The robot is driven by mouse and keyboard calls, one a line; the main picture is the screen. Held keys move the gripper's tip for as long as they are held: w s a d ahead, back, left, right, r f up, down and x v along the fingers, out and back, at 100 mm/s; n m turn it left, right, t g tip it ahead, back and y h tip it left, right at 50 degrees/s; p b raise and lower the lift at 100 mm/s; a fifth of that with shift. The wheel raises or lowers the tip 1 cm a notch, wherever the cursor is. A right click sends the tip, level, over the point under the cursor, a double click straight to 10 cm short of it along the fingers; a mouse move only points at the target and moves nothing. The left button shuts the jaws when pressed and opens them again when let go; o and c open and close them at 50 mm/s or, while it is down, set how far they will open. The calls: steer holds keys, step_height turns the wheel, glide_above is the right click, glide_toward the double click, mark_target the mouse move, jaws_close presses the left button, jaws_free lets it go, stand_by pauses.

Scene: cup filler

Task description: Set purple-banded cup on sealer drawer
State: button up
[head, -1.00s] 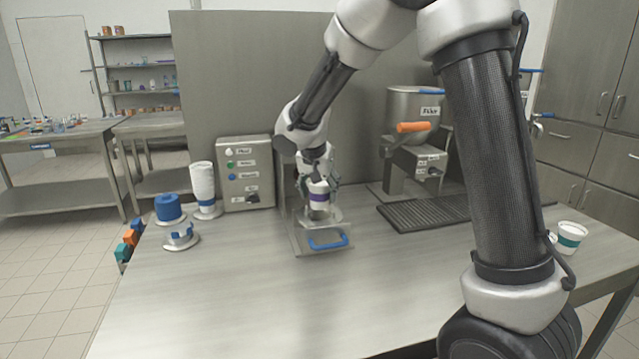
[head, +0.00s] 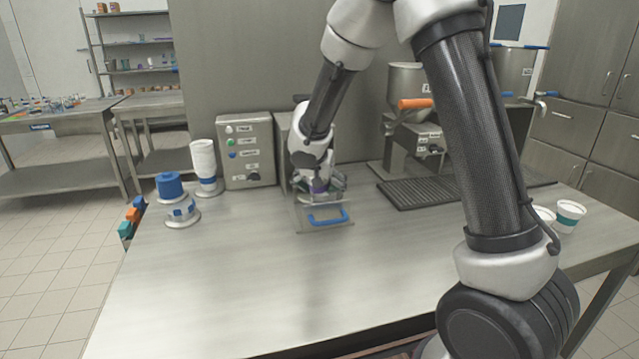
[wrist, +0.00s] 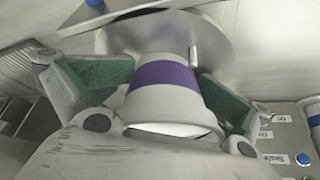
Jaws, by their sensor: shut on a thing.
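The purple-banded cup (wrist: 165,78) is white and sits between the green-padded fingers of my gripper (wrist: 165,90) in the wrist view. The gripper is shut on it. In the head view my gripper (head: 320,184) holds the cup over the sealer drawer (head: 308,213), which is pulled out and has a blue handle (head: 328,217). Only a small purple part of the cup (head: 319,187) shows there. The cup's far end is close to a round metal plate (wrist: 215,40) in the wrist view; I cannot tell whether it rests on it.
The control box (head: 246,150) stands left of the sealer. A stack of white cups (head: 204,165) and a blue-topped holder (head: 170,186) stand at the left. The filler (head: 408,105) and a drip grate (head: 420,190) are on the right. A teal-banded cup (head: 569,215) is far right. The front table is clear.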

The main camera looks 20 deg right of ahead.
steer(key=shift+s+f, duration=0.4)
steer(key=shift+f, duration=0.3)
steer(key=o, duration=1.5)
steer(key=v, duration=0.8)
steer(key=w+v, duration=0.1)
steer(key=v, duration=0.4)
steer(key=shift+d+r, duration=0.1)
steer(key=shift+r, duration=0.1)
